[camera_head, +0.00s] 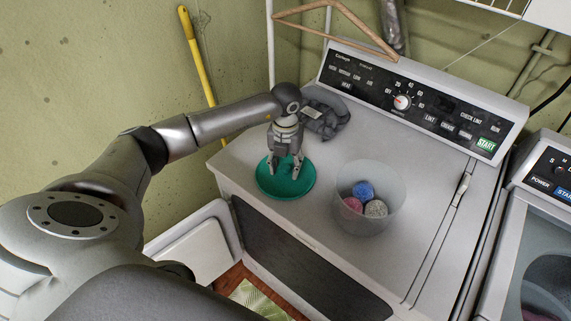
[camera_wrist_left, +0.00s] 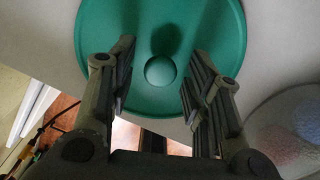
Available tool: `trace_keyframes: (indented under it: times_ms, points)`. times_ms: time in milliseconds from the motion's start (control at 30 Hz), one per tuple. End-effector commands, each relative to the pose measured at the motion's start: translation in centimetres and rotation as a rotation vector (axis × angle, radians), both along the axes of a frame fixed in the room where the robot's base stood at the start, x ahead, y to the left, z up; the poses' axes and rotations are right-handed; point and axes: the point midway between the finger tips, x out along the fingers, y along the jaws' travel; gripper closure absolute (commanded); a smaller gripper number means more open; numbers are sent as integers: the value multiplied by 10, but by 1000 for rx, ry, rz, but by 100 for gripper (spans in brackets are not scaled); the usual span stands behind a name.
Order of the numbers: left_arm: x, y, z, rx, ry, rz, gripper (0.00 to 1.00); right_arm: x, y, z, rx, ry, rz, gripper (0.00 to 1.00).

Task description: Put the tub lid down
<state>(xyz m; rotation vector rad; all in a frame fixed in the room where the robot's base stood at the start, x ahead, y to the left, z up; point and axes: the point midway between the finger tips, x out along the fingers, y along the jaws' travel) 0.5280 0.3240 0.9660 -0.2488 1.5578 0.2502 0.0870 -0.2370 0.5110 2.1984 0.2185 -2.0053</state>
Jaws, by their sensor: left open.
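The tub lid (camera_head: 272,187) is a round green disc lying on top of the white dryer (camera_head: 319,227), near its front left edge. In the left wrist view the lid (camera_wrist_left: 160,30) shows a round knob (camera_wrist_left: 160,71) at its middle. My left gripper (camera_head: 285,174) is over the lid, pointing down. It is open, with its fingers (camera_wrist_left: 156,75) on either side of the knob and a gap to each side. The clear tub (camera_head: 349,216) stands to the right of the lid, uncovered, with blue, pink and grey balls inside. My right gripper is not in view.
A dark grey cloth (camera_head: 325,112) lies behind the lid on the dryer. The dryer's control panel (camera_head: 420,103) rises at the back. The dryer top right of the tub is clear. A yellow pole (camera_head: 196,60) leans on the wall, and the dryer door (camera_head: 196,247) hangs open.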

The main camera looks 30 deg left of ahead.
Motion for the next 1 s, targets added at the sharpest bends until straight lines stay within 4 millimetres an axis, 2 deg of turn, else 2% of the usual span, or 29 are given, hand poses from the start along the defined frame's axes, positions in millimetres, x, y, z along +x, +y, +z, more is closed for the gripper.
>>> trace_keyframes:
  times_ms: [167, 400, 533, 733, 1000]
  points:
    - [2, 0, 27, 0, -7, -1, 55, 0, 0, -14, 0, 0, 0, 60]
    - [2, 0, 81, 0, -6, -1, 55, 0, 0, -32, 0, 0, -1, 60]
    - [1, 0, 102, 0, -5, -1, 55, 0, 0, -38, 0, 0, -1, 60]
    - [0, 0, 118, 0, -1, 0, 55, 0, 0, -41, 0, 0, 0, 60]
    - [0, 0, 121, -1, 0, 0, 55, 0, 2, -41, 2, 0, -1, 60]
